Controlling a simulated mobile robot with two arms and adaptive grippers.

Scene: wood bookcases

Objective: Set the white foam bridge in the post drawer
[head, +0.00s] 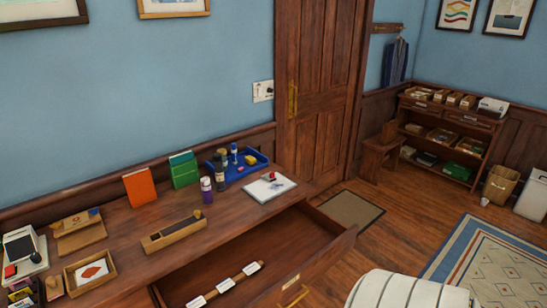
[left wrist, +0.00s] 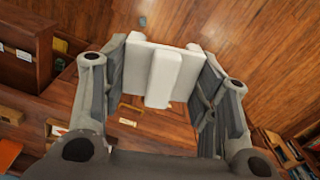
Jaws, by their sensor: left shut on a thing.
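The white foam bridge (left wrist: 162,80) is in the left wrist view, a pale flat slab with a raised block along its middle. My left gripper (left wrist: 164,65) is shut on it, one grey finger at each side. The post drawer (head: 331,251) is pulled out at the bottom of the head view, with a brass handle. A wooden rod with white labels (head: 225,285) lies inside it. The drawer's handle also shows in the left wrist view, beyond the bridge. Neither the bridge nor my left gripper shows in the head view. My right gripper is in neither view.
The wooden top (head: 125,225) above the drawer carries a divided wooden tray (head: 174,234), a blue tray (head: 259,166), a white pad (head: 268,188), bottles and upright books. The drawer has free room around the rod. A stool (head: 381,151) and shelf stand farther back.

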